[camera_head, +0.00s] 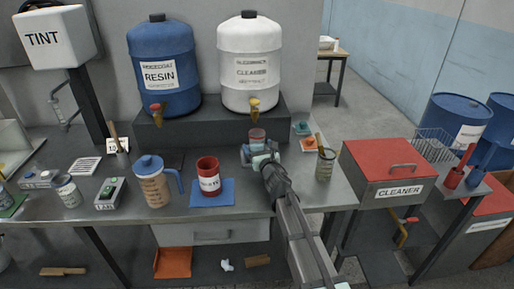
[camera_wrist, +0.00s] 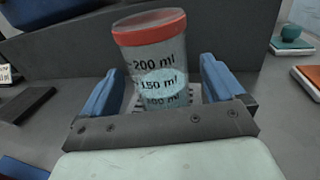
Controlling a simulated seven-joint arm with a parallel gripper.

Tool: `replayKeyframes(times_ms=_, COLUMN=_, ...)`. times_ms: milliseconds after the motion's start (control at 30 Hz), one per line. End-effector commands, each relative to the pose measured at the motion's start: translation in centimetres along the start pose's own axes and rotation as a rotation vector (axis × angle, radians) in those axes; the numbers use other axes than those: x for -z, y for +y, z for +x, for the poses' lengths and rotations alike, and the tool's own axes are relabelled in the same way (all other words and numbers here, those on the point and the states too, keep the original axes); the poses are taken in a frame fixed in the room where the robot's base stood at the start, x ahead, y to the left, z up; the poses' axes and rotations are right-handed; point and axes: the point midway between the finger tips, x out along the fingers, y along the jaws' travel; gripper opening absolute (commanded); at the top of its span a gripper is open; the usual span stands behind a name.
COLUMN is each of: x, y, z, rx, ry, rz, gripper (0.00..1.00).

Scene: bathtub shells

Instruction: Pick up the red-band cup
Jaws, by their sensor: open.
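The red-band cup (camera_wrist: 155,60) is a clear measuring cup with a red band at its rim and dark ml marks. In the wrist view it stands between the two blue fingers of my gripper (camera_wrist: 160,85), with pale bluish contents near the 150 ml mark. The fingers are open on either side, with a visible gap at the right; contact at the left is unclear. In the head view the cup (camera_head: 257,136) is below the white tank's tap, just beyond my gripper (camera_head: 259,152), which hides its lower part.
A red cup (camera_head: 208,176) and a blue-lidded jug (camera_head: 152,185) stand to the left. A container with a stick (camera_head: 325,165) stands to the right.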

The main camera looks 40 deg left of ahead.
Motion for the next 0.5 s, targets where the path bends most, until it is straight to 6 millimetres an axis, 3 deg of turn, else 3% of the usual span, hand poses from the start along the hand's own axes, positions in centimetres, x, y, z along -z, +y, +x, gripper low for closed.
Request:
replayKeyframes(times_ms=233, x=0.2, y=0.0, z=3.6, rx=0.0, ry=0.0, rz=0.0, gripper=0.96)
replayKeyframes(times_ms=500, x=0.2, y=0.0, z=3.9, rx=0.0, ry=0.0, rz=0.0, gripper=0.96)
